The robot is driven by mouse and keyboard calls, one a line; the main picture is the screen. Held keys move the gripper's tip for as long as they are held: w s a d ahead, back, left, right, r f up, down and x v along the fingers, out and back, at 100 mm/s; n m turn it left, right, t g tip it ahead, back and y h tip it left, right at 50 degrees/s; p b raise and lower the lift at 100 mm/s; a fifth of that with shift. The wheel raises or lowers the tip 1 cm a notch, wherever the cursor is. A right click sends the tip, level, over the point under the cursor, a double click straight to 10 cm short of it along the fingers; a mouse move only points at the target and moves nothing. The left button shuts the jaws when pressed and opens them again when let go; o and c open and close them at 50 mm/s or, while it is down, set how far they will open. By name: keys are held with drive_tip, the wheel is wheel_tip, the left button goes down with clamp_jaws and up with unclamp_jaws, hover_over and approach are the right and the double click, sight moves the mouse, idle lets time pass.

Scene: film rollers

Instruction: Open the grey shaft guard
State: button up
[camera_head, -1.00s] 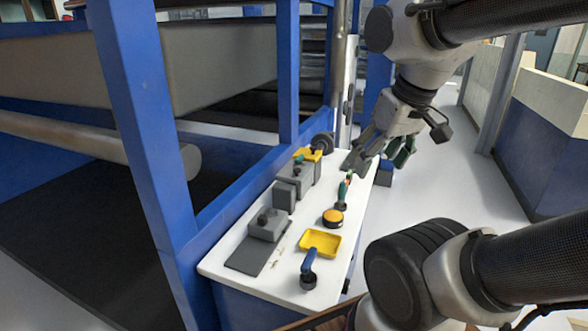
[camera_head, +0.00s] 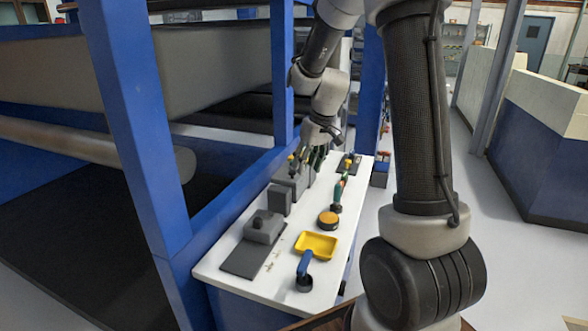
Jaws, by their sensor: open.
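Grey box-shaped parts stand along the left side of the white bench; I cannot tell surely which is the shaft guard. The nearest is a low grey block (camera_head: 264,228) with a dark knob on top, beside a flat dark plate (camera_head: 243,260). Behind it stands an upright grey box (camera_head: 279,200). Farther back is a larger grey housing (camera_head: 291,182), partly hidden by my gripper (camera_head: 308,163). My gripper is open, pointing down at or just above that housing. Its fingertips are small and dark here, so contact cannot be told.
The white bench (camera_head: 228,272) also holds a yellow tray (camera_head: 316,245), a blue-handled tool (camera_head: 305,268), a yellow-topped round button (camera_head: 328,219) and a green-handled tool (camera_head: 338,192). A blue frame post (camera_head: 136,130) and a long roller (camera_head: 95,143) border the left.

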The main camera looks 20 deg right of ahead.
drive_tip(key=n+t, duration=0.1)
approach(292, 171)
drive_tip(key=s+f, duration=0.1)
drive_tip(key=n, duration=0.1)
drive_tip(key=shift+t, duration=0.4)
drive_tip(key=x, duration=0.7)
drive_tip(key=shift+w+f, duration=0.2)
drive_tip(key=shift+w, duration=0.05)
drive_tip(key=shift+a, duration=0.1)
clamp_jaws()
